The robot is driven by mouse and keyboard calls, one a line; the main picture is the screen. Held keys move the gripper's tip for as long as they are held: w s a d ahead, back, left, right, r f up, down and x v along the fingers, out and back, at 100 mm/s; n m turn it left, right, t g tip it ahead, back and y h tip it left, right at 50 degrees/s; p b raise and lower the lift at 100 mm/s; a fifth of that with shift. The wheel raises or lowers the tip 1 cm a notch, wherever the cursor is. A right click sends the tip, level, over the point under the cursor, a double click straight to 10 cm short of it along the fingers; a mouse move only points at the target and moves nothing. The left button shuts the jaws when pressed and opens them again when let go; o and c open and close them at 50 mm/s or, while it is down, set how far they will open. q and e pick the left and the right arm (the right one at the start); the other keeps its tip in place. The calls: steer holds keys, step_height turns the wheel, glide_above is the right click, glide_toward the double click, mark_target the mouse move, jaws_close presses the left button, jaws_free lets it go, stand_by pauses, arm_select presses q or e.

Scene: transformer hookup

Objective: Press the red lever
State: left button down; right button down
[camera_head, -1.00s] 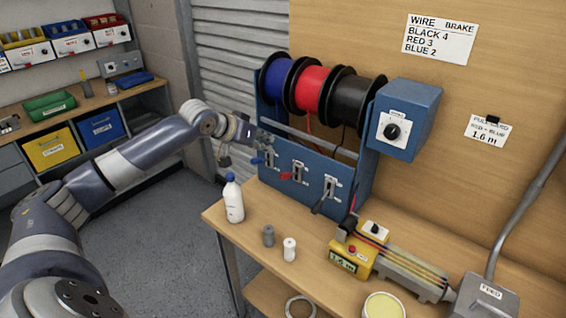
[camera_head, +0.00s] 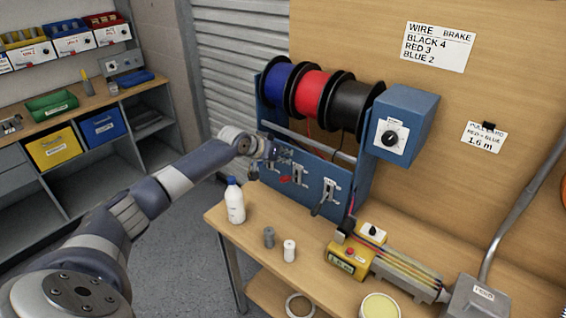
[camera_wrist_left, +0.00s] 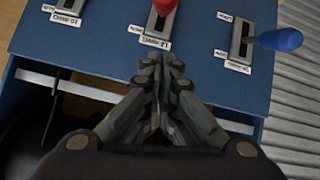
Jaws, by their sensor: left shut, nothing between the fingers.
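The red lever (camera_head: 286,179) sits in the middle slot of the blue panel (camera_head: 303,200) under the wire spools. In the left wrist view its red knob (camera_wrist_left: 163,6) is at the top edge, partly cut off. My left gripper (camera_head: 286,155) is shut and empty above the panel. In the left wrist view its closed fingertips (camera_wrist_left: 160,62) point at the middle slot's label, just short of the red lever. No contact with the lever shows. The blue lever (camera_wrist_left: 280,40) is to the right there; my gripper and wrist hide it in the head view.
The black lever (camera_head: 319,208) is right of the red one. Blue, red and black spools (camera_head: 313,97) stand above the panel. A white bottle (camera_head: 235,201) and two small cylinders stand on the bench in front. A yellow device (camera_head: 352,256) is at right.

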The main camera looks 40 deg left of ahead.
mark_target(290, 178)
arm_select(q)
steer(key=shift+s+d+f+p, duration=0.1)
steer(key=shift+s+f+p, duration=0.15)
steer(key=shift+s+f, duration=0.35)
steer(key=shift+s+d+f+p, duration=0.1)
steer(key=shift+s+f+p, duration=0.15)
steer(key=shift+f, duration=0.55)
steer(key=shift+f, duration=0.1)
